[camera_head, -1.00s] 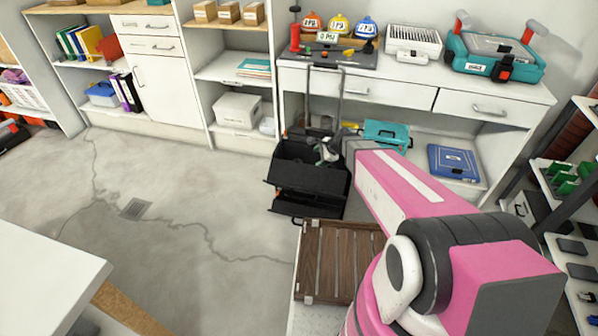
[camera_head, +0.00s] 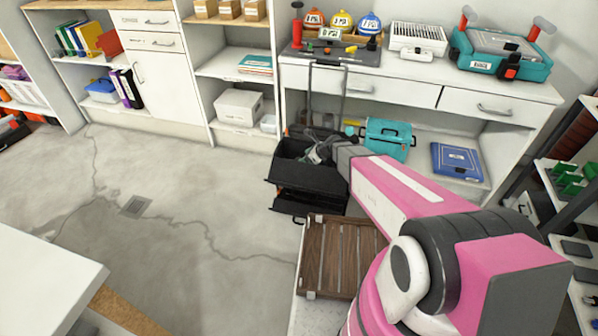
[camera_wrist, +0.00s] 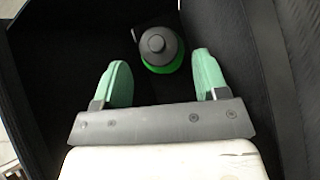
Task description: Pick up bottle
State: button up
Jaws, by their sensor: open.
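The bottle (camera_wrist: 160,48) shows in the wrist view, seen from above, with a dark grey cap and a green body. It is inside the black open toolbox (camera_head: 312,180), close to a dark wall. My gripper (camera_wrist: 162,82) is open, with its two green fingers spread. The bottle lies just beyond the fingertips, roughly centred between them, and I see no contact. In the head view my gripper (camera_head: 322,150) reaches into the toolbox, partly hidden by its own wrist. I cannot make out the bottle there.
The toolbox's tall handle (camera_head: 310,95) rises in front of the white workbench (camera_head: 405,90). A teal case (camera_head: 388,138) and a blue case (camera_head: 456,160) lie under the bench. A wooden crate (camera_head: 335,255) is nearer me. Open floor (camera_head: 200,200) lies to the left.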

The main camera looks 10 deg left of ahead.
jog(key=x, duration=0.5)
jog(key=shift+a, duration=0.1)
jog(key=shift+c, duration=0.4)
jog(key=shift+r, duration=0.1)
jog(key=c, duration=0.9)
